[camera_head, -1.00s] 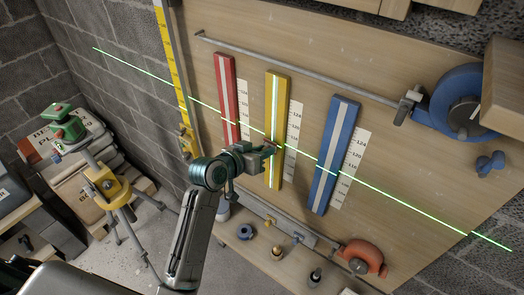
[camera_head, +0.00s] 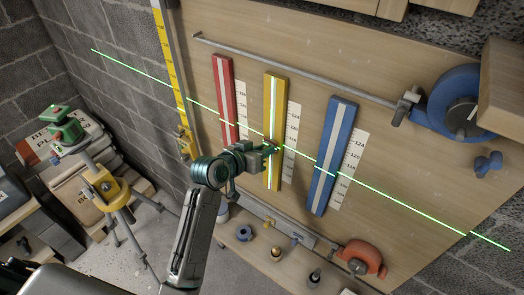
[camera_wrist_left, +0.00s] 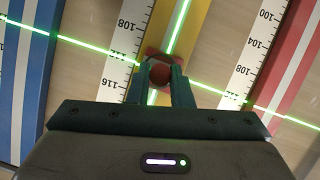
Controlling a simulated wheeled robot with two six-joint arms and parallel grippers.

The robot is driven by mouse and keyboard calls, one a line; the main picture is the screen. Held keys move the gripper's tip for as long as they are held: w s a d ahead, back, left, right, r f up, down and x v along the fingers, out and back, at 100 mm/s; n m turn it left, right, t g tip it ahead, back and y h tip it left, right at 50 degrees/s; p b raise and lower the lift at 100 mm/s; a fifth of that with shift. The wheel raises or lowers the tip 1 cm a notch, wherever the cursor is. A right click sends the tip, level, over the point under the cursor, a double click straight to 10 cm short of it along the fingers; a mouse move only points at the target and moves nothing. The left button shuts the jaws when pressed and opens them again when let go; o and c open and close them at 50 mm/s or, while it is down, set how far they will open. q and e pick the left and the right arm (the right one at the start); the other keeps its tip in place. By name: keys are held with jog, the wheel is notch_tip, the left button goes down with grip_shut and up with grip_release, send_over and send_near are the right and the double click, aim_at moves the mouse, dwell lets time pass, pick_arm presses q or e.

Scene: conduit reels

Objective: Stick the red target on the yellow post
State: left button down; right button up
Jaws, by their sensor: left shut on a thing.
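The yellow post (camera_head: 274,100) is an upright yellow strip with a pale centre line, fixed to the wooden board between a red and a blue one. My left gripper (camera_head: 272,149) is in front of its lower middle. In the left wrist view the left gripper (camera_wrist_left: 163,78) is shut on the red target (camera_wrist_left: 160,72), with the yellow post (camera_wrist_left: 186,30) right behind it. Whether the target touches the post I cannot tell. The gripper mostly hides the target in the head view. My right gripper is not in view.
A green laser line (camera_head: 140,71) crosses the board and all three posts. The red post (camera_head: 224,95) and blue post (camera_head: 332,150) stand either side, with number scales. A shelf below holds small tools and an orange-red tape reel (camera_head: 362,257). A tripod (camera_head: 108,188) stands at left.

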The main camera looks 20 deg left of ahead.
pick_arm(q)
jog(key=c, duration=0.7)
grip_release()
jog(key=shift+c, duration=0.2)
jog(key=shift+s, duration=0.1)
jog(key=s+a, duration=0.3)
jog(key=s, duration=0.5)
jog(key=shift+s+p, duration=0.2)
jog(key=shift+p, duration=0.2)
dwell(0.5)
